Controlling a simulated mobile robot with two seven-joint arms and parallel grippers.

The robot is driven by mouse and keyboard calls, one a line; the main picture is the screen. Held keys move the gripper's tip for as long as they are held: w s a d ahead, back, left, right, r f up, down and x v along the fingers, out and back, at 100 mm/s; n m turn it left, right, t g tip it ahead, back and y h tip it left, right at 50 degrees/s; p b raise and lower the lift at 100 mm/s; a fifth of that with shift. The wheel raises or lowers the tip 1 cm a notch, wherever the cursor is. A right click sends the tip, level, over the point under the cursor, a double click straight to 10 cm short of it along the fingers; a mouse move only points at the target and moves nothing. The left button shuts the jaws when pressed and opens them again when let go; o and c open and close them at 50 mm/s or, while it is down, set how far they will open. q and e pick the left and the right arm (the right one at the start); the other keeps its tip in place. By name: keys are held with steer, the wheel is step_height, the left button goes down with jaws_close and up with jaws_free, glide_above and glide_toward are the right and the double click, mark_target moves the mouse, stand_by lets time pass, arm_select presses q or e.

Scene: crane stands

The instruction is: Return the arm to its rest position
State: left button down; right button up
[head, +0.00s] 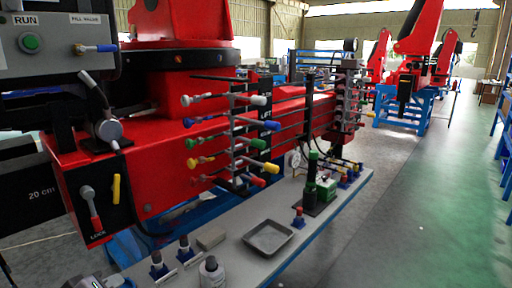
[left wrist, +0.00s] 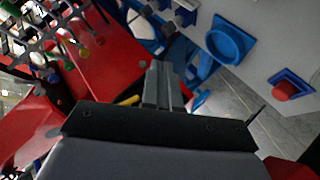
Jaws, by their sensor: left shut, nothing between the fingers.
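My left gripper (head: 103,282) shows only in part at the bottom left edge of the head view, by the near end of the grey bench. In the left wrist view its two grey fingers (left wrist: 164,87) are together with nothing between them. The gripper is apart from the levers and the bench items. The rest of my left arm is out of the head view. My right gripper is not in view.
The red crane body (head: 150,160) with coloured levers stands at the left. The grey bench (head: 240,262) carries a metal tray (head: 268,237), a bottle (head: 212,272) and several small parts. A red lock lever (head: 92,208) is near. The green floor (head: 450,190) at right is clear.

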arm_select(q)
steer(key=s+d+f+m+g, duration=0.3)
steer(key=s+f+m, duration=0.1)
steer(key=s, duration=0.5)
steer(key=s+d+f+m+g+y, duration=0.1)
steer(key=s+d+f+m+g, duration=0.15)
steer(key=s, duration=0.65)
steer(key=s+d+f+m+g, duration=0.2)
steer(key=s+f+m+g, duration=0.15)
steer(key=s, duration=0.65)
steer(key=w+d+f+m+t+h, duration=0.1)
steer(key=w+d+f+t+h, duration=0.1)
steer(key=w+f+t, duration=0.5)
steer(key=shift+d+f, duration=0.55)
steer(key=shift+f, duration=0.85)
steer(key=shift+w, duration=0.1)
